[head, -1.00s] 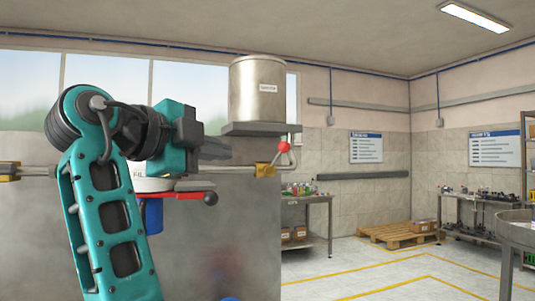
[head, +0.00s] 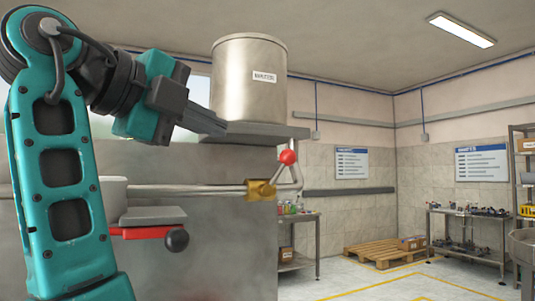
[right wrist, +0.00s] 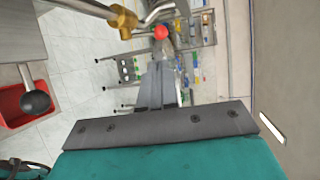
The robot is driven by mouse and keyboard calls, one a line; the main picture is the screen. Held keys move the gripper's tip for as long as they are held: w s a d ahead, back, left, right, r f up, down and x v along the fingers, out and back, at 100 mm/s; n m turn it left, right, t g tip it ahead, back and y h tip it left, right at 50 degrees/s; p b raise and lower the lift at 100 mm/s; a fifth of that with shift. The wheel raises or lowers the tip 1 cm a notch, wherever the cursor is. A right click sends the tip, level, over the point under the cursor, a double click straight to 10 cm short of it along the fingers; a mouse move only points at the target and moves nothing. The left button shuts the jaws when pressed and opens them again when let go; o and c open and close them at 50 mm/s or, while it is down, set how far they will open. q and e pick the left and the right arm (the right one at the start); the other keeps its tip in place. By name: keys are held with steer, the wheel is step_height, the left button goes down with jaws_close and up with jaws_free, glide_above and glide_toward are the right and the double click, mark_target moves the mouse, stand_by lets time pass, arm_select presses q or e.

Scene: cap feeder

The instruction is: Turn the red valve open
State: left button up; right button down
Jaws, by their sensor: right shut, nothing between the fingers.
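The valve is a brass body (head: 260,190) on a horizontal pipe, with a pale lever ending in a red ball (head: 288,157). The lever slants up from the body. My right gripper (head: 220,126) is shut and empty, left of the red ball and a little higher in the head view, in front of the tank's shelf. In the right wrist view its fingers (right wrist: 159,68) point towards the red ball (right wrist: 161,32); a gap to the ball cannot be judged there. The brass body (right wrist: 122,18) shows up and left of them. My left gripper is not in view.
A steel tank (head: 249,80) stands on a shelf (head: 258,133) above the valve.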

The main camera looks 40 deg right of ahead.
mark_target(283, 155)
arm_select(q)
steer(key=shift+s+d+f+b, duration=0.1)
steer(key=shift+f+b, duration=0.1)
steer(key=shift+b, duration=0.15)
arm_select(e)
steer(key=x, duration=1.3)
steer(key=shift+d, duration=0.3)
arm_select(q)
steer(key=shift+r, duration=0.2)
